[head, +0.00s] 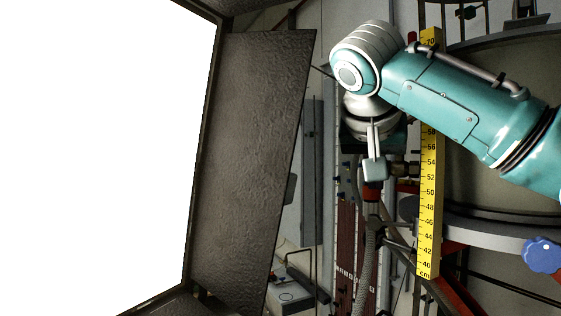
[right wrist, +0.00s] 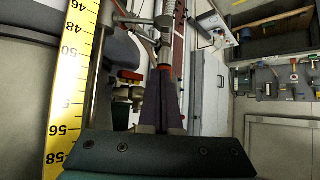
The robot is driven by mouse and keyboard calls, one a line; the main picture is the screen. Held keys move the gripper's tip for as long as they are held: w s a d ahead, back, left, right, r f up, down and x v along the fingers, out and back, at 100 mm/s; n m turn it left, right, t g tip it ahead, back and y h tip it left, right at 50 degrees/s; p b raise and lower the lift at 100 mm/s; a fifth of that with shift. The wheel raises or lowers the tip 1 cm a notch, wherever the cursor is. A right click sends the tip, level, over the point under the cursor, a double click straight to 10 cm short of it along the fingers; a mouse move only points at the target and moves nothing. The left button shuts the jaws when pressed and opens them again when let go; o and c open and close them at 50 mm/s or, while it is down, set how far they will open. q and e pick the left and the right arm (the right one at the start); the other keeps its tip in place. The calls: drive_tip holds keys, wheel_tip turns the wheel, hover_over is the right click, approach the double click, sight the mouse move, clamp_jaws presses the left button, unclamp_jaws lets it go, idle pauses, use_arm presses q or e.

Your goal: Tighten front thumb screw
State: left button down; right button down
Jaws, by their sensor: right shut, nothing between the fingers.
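My right gripper (right wrist: 164,72) is shut and empty in the right wrist view, its two dark tapered fingers together. Just past the fingertips is a silver clamp (right wrist: 164,38) with metal rods; I cannot tell if they touch. A brass-coloured fitting (right wrist: 124,92) sits left of the fingers. I cannot tell which small part is the front thumb screw. In the head view my right arm comes in from the right, and its wrist hides the fingertips. A blue lobed knob (head: 542,254) is at the lower right, apart from the gripper. My left gripper is not in view.
A yellow ruler (head: 428,200) stands upright close beside my right wrist; it also shows in the right wrist view (right wrist: 72,80). The round tank (head: 490,180) lies behind my right arm. A large brown panel (head: 250,170) fills the left. A grey hose (head: 367,265) hangs below the wrist.

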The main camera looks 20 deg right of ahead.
sight(374, 215)
wheel_tip(374, 215, down, 3)
drive_tip(key=shift+r+p, duration=0.2)
drive_tip(key=shift+p, duration=1.05)
drive_tip(key=shift+s+a+f+p, duration=0.3)
drive_tip(key=shift+s+a+f, duration=0.15)
drive_tip(key=shift+s+f, duration=0.1)
